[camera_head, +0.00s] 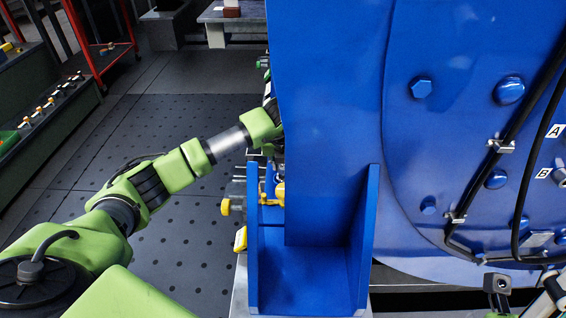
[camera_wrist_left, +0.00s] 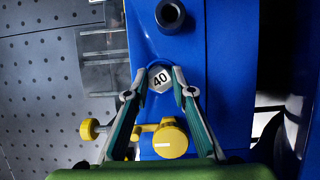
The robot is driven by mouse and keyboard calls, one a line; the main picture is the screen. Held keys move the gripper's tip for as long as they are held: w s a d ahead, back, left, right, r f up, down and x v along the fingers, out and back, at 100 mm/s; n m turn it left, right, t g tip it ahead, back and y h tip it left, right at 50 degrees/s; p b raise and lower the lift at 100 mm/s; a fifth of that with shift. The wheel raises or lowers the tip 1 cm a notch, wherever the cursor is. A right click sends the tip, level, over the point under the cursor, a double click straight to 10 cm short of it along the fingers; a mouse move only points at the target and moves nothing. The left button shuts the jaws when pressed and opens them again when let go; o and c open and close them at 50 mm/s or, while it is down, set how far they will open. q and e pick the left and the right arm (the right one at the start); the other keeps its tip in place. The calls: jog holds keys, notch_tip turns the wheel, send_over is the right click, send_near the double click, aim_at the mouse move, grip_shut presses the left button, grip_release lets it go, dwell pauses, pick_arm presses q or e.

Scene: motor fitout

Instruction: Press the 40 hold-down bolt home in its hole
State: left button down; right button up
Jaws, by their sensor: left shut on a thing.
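The 40 hold-down bolt (camera_wrist_left: 160,79) shows in the left wrist view as a pale hexagonal head marked "40", at the blue motor's foot (camera_wrist_left: 190,58). My left gripper (camera_wrist_left: 160,84) has one fingertip on each side of the head and is shut on it. The head hides the shank and the hole, so I cannot tell how deep the bolt sits. In the head view my left arm reaches to the blue motor housing (camera_head: 325,110), which hides the fingers and the bolt. Part of what may be my right gripper (camera_head: 498,284) shows at the bottom right.
A dark round socket or stud (camera_wrist_left: 170,14) stands just beyond the bolt. A yellow knob (camera_wrist_left: 170,140) and a smaller yellow knob (camera_wrist_left: 88,129) lie close to the fingers. Black cables (camera_head: 517,120) run down the motor's right side. The perforated floor at left is clear.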

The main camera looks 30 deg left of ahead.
aim_at(283, 167)
pick_arm(q)
jog(key=shift+f+b, duration=0.65)
jog(key=shift+f, duration=0.45)
jog(key=c, duration=1.6)
grip_release()
jog(key=shift+c, duration=0.2)
notch_tip(283, 167, up, 10)
jog(key=shift+r, duration=0.1)
